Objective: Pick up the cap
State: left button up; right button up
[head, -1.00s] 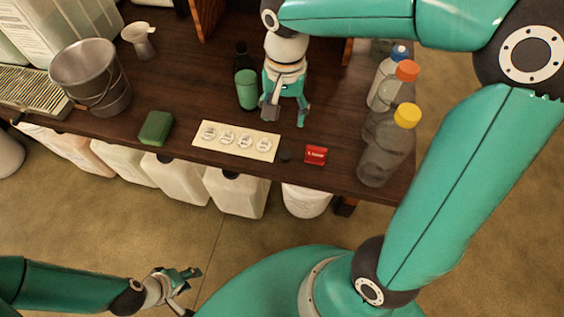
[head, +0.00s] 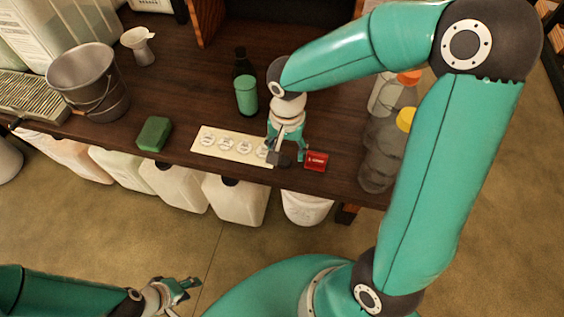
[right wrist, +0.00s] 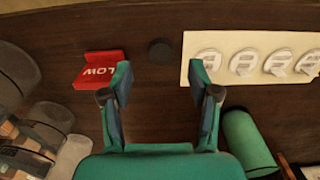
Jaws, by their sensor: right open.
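The cap (right wrist: 161,52) is a small black disc lying flat on the dark wooden bench. In the right wrist view it lies just beyond and between my fingertips, apart from them. In the head view my right gripper hides it or blends with it. My right gripper (head: 290,157) is open and empty, low over the bench's front part; it also shows in the right wrist view (right wrist: 160,76). My left gripper (head: 176,294) is open and empty at the lower left, in front of the bench. A green bottle with a black neck (head: 246,92) stands behind my right gripper.
A red tag (head: 316,161) lies right of the right gripper, a cream card with white discs (head: 222,145) left of it. Clear bottles (head: 381,150) stand at right. A green sponge (head: 154,133) and metal bucket (head: 88,80) are at left.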

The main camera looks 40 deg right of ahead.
aim_at(285, 161)
jog(key=shift+a+f, duration=0.1)
jog(key=shift+f, duration=1.85)
jog(key=c, duration=0.8)
